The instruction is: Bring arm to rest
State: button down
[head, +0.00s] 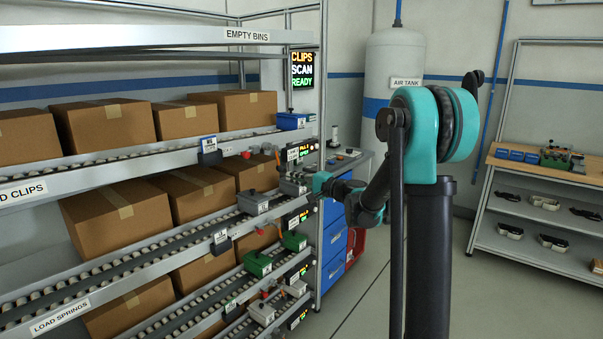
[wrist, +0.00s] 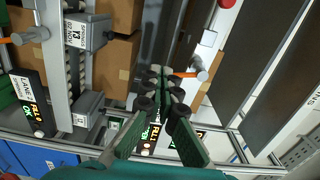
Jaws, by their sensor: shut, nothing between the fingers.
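My arm reaches left from its dark column toward the flow rack, with its teal wrist bent low in the head view. My gripper (head: 292,184) is at the right end of the rack's middle lane, close to the grey latch units there. In the wrist view my gripper (wrist: 162,88) shows its dark green and black fingers together, with nothing between them. I cannot tell whether the fingers touch the rack.
The rack (head: 150,242) holds several cardboard boxes (head: 196,193) on roller lanes. Grey units (head: 253,202) and green units (head: 258,264) line its right end. A blue drawer cabinet (head: 334,240) and air tank (head: 392,65) stand behind. The floor (head: 500,300) at right is clear.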

jog(key=s+d+f+n+g+h, duration=0.2)
jog(key=s+d+f+h, duration=0.2)
jog(key=s, duration=0.9)
jog(key=s+d+f+n+g+h, duration=0.2)
jog(key=s+d+f+h, duration=0.3)
jog(key=s+d+f, duration=0.5)
jog(key=s+d+f+n+g+h, duration=0.2)
jog(key=s+d+f+h, duration=0.3)
jog(key=s, duration=1.1)
jog(key=d+f+n, duration=0.1)
jog(key=d+f, duration=0.2)
jog(key=f, duration=0.2)
jog(key=shift+s+f+n+g, duration=0.2)
jog(key=shift+s+n+g, duration=0.1)
jog(key=shift+g, duration=0.1)
